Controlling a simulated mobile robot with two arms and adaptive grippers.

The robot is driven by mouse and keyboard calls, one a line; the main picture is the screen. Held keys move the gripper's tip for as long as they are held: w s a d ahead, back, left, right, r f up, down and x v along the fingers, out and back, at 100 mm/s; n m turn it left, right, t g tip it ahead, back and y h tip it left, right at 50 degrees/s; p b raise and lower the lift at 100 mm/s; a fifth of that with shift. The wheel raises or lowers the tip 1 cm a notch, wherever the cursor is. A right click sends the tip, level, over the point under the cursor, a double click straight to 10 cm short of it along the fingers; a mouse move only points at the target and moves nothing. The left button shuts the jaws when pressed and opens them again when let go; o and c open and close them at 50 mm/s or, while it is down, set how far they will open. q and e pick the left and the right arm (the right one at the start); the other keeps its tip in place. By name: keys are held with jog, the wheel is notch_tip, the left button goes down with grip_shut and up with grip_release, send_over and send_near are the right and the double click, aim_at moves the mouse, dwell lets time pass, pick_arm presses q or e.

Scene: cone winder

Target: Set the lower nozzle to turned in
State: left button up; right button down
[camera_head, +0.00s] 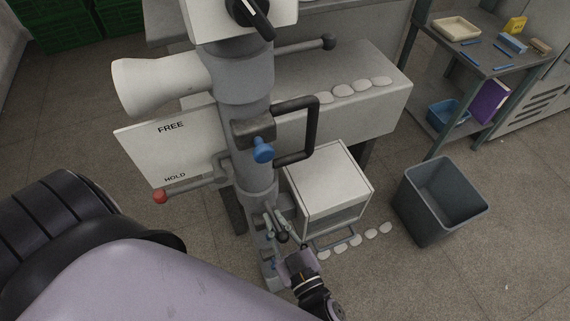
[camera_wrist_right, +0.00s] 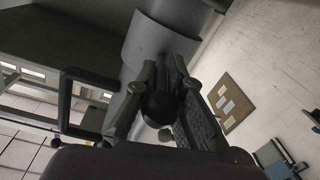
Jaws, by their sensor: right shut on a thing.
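My right gripper (camera_head: 279,229) is low at the foot of the grey column (camera_head: 245,85) in the head view. In the right wrist view my right gripper (camera_wrist_right: 160,92) has its fingers closed around a dark round knob (camera_wrist_right: 159,107). The knob is partly hidden by the fingers, and its link to the machine does not show clearly. I cannot clearly make out the lower nozzle itself or which way it is turned. My left gripper is not in view.
A white box (camera_head: 328,185) stands right of the column, with a grey bin (camera_head: 440,198) beyond it. A black loop handle (camera_head: 312,128), a blue knob (camera_head: 263,150) and a red-tipped lever (camera_head: 161,196) by a FREE/HOLD plate (camera_head: 150,148) stick out above. Floor lies free at lower right.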

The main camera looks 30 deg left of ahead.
jog(key=shift+s, duration=0.15)
jog(key=c, duration=1.7)
grip_release()
jog(key=shift+a, duration=0.1)
jog(key=shift+o, duration=0.2)
jog(key=v, duration=1.2)
jog(key=shift+f, duration=0.1)
